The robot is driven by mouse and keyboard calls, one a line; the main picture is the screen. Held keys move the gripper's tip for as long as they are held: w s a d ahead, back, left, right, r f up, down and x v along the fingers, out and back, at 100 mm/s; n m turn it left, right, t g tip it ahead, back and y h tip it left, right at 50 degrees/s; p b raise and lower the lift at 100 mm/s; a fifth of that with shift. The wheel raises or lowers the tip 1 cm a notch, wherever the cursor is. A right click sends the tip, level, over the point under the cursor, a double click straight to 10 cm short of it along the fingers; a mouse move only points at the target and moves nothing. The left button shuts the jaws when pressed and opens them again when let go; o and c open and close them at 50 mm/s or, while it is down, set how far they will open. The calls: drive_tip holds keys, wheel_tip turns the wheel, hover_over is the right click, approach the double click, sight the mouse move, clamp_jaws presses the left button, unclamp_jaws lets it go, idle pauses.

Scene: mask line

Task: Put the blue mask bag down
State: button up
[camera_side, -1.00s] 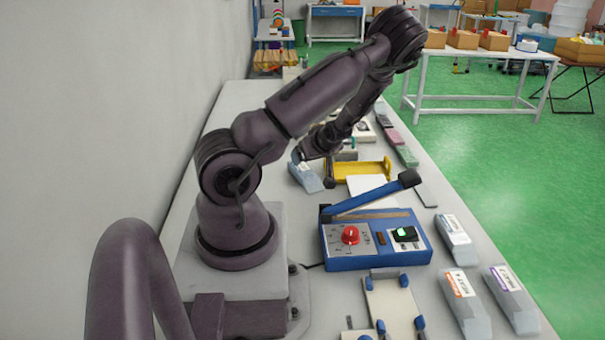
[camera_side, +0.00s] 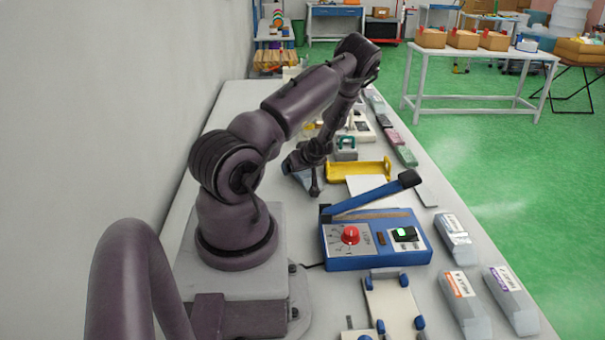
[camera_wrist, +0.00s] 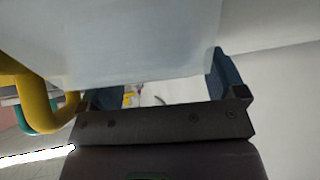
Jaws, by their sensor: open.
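In the wrist view the bag (camera_wrist: 140,40) is a broad pale sheet across the top, close to the open fingers of my gripper (camera_wrist: 165,90). Whether a finger touches the bag, I cannot tell.
A blue sealing machine (camera_side: 375,242) with a raised lever stands in front of the bag. Several packed bags, such as a grey one (camera_side: 454,240), lie along the right table edge. A wall runs along the left.

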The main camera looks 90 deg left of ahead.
drive_tip(key=c, duration=1.1)
drive_tip(key=shift+o, duration=0.2)
